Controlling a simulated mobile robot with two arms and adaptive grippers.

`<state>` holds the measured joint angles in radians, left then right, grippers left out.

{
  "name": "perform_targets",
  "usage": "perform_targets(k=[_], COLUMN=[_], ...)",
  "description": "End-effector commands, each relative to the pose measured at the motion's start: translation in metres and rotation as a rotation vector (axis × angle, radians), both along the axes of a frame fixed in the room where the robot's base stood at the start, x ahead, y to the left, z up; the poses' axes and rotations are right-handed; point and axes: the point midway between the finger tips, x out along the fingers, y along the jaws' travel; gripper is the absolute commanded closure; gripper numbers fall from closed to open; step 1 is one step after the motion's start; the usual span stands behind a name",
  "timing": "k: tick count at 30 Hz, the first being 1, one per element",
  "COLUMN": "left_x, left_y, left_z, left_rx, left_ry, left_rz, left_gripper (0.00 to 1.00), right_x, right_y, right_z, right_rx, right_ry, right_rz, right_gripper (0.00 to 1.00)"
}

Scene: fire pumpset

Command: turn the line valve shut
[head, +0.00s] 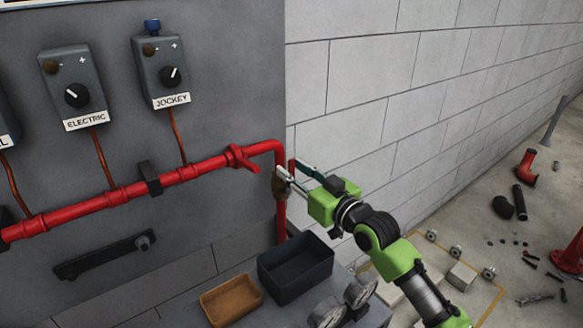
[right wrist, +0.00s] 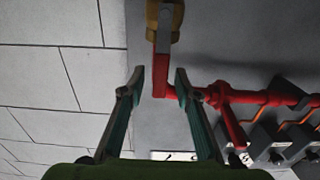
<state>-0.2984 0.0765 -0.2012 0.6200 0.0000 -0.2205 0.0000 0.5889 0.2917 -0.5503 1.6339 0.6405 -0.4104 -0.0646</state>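The line valve has a brass body (head: 279,186) on the vertical red pipe, below the elbow; it shows at the top of the right wrist view (right wrist: 165,18). A narrow grey and red lever (right wrist: 161,75) lies along the pipe from the brass body. Its red end also shows in the head view (head: 291,168). My right gripper (head: 290,169) is at the valve from the right. In the right wrist view its two fingers (right wrist: 159,80) are open, with the red lever end between their tips. I cannot tell whether either finger touches it. My left gripper is not in view.
A red pipe (head: 180,175) runs along the grey panel, with a red stub (head: 243,158) beside the elbow. Control boxes (head: 163,72) hang above. A dark bin (head: 295,262), a brown tray (head: 230,300) and gauges (head: 360,290) stand below. The block wall is close on the right.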

Motion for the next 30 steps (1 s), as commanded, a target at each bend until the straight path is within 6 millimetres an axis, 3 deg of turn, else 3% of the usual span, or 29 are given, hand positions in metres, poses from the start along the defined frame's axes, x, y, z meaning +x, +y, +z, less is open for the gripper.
perform_targets(k=[13, 14, 17, 30], left_x=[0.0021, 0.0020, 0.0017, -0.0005], left_y=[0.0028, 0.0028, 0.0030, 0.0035], left_z=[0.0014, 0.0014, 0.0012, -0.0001], left_rx=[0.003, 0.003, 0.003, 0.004], left_ry=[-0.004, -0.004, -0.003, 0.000], left_rz=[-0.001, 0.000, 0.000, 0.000], left_gripper=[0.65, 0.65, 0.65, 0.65], right_x=[0.0092, 0.0092, 0.0091, 0.0093], right_y=[0.0071, 0.0071, 0.0069, 0.0063], right_z=[0.0000, 0.0000, 0.0000, -0.0006], right_rx=[-0.001, -0.001, -0.001, -0.038], right_ry=[-0.001, -0.001, -0.001, -0.026], right_rz=[0.000, 0.000, 0.000, -0.001], right_gripper=[0.70, 0.73, 0.99, 1.00])
